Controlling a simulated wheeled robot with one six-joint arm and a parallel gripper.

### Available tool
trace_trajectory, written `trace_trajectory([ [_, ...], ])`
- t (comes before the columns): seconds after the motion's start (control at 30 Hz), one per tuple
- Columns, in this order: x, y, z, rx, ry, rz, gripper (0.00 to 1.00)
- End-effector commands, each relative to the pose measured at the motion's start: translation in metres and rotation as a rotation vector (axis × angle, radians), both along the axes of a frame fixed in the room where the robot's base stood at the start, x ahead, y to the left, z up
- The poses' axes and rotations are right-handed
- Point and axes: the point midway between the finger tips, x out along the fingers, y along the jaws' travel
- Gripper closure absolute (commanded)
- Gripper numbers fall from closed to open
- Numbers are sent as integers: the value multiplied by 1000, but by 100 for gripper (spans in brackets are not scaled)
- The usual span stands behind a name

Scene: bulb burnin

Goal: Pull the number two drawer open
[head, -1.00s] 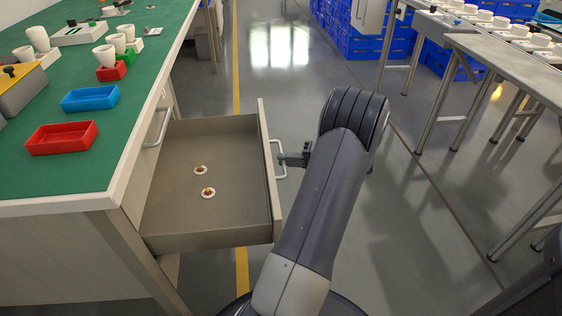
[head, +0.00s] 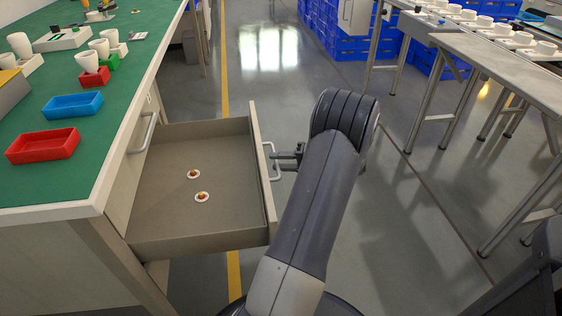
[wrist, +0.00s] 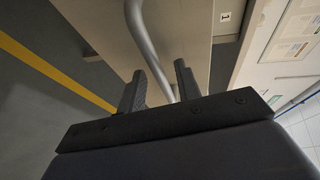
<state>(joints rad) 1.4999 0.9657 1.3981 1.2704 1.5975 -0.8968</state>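The lower drawer (head: 225,152) stands well out from the green-topped bench, with two small round items on its floor. Its number is not visible. Its curved metal handle (head: 272,162) is on the front panel (head: 262,150) and also shows in the wrist view (wrist: 150,45). My gripper (head: 282,160) is at this handle, outside the drawer. In the wrist view my gripper (wrist: 160,88) has its two fingers apart, with the handle bar running between them and some room beside it. Contact cannot be told.
A shut drawer with a handle (head: 147,132) sits above; a label that looks like "1" (wrist: 225,17) shows near it. Red (head: 42,146) and blue (head: 73,105) trays lie on the bench (head: 75,180). Floor between is clear.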

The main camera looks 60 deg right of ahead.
Motion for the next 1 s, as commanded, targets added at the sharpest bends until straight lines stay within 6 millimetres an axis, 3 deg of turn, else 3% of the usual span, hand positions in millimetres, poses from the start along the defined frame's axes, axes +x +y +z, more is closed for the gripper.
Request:
trace_trajectory([
  [0.23,-7,-3,3,0,0,-2,68],
  [0.7,-87,-28,19,0,0,-3,68],
  [1.0,-102,-32,20,0,0,0,68],
])
